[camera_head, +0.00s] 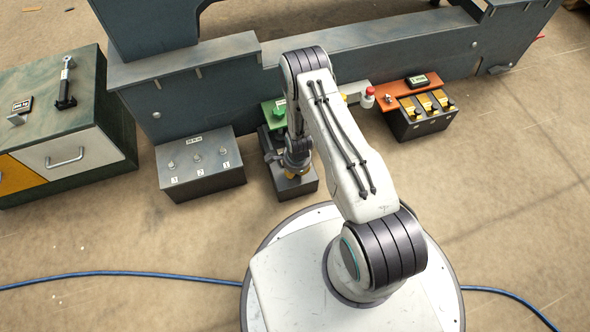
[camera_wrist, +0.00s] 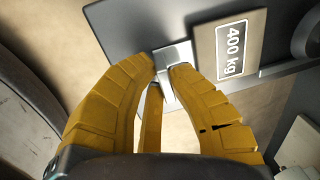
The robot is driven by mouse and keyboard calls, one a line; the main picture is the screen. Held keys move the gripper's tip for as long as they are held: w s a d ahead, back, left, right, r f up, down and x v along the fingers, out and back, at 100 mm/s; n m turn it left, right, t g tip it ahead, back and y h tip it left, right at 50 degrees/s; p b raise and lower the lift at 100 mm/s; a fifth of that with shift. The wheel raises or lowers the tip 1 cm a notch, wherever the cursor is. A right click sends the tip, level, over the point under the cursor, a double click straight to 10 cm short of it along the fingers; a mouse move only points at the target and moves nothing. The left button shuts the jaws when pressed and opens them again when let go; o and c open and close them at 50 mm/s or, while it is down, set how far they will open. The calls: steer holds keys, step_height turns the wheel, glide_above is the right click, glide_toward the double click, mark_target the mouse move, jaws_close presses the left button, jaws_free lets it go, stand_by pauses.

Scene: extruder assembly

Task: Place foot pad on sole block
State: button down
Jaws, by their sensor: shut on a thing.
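My gripper (camera_head: 293,172) points down over a dark block (camera_head: 300,189) on the floor, in front of the large grey frame. In the wrist view its yellow fingers (camera_wrist: 165,76) are closed around a silver tab (camera_wrist: 174,54). The tab meets a dark flat plate (camera_wrist: 130,18); a beige "400 kg" label (camera_wrist: 207,50) is beside it. I cannot tell for sure whether this plate is the foot pad or the block's top. In the head view my arm hides part of the block and whatever the gripper holds.
A grey box (camera_head: 200,178) with several numbered studs stands left of the block. A cabinet (camera_head: 60,110) carries a small tool further left. A green part (camera_head: 272,112) is behind the arm. A box with yellow parts (camera_head: 422,122) stands right. A blue cable (camera_head: 110,273) crosses the floor.

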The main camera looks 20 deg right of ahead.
steer(key=shift+f, duration=0.1)
steer(key=c, duration=1.3)
jaws_free()
